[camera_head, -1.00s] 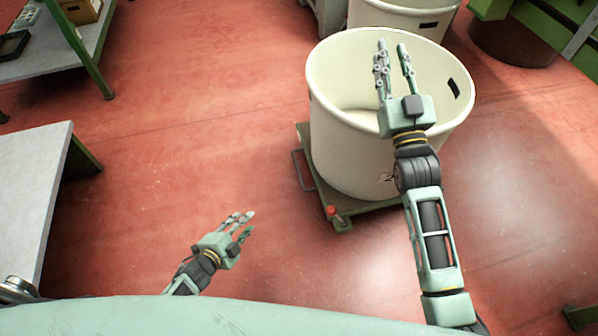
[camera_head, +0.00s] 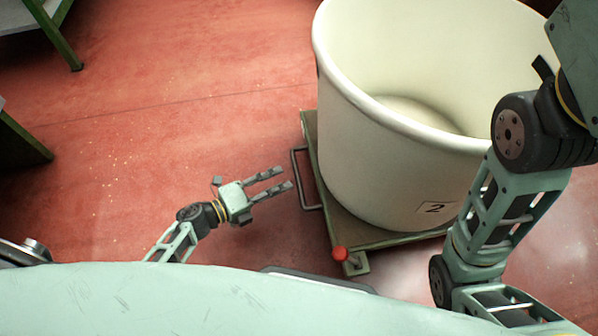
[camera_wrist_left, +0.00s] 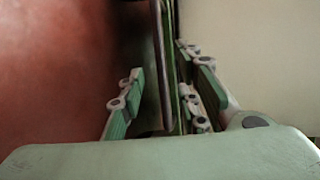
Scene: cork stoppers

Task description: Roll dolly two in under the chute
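Dolly two (camera_head: 372,237) is a low green platform with a grey loop handle (camera_head: 296,178) on its left side and a red knob (camera_head: 340,253) at its near corner. It carries a big cream tub (camera_head: 400,190) marked "2". My left gripper (camera_head: 286,178) is open just left of the handle, fingers pointing at it. In the left wrist view a dark upright bar (camera_wrist_left: 160,60) runs between the spread fingers, with no grip on it visible. My right gripper's body (camera_head: 577,50) is at the right edge over the tub rim; its fingers are out of frame. No chute shows.
Red floor (camera_head: 190,100) is clear left of the dolly. A green-legged table (camera_head: 62,40) stands at the top left, and another green leg (camera_head: 25,140) shows at the left edge. My right arm covers the tub's right side.

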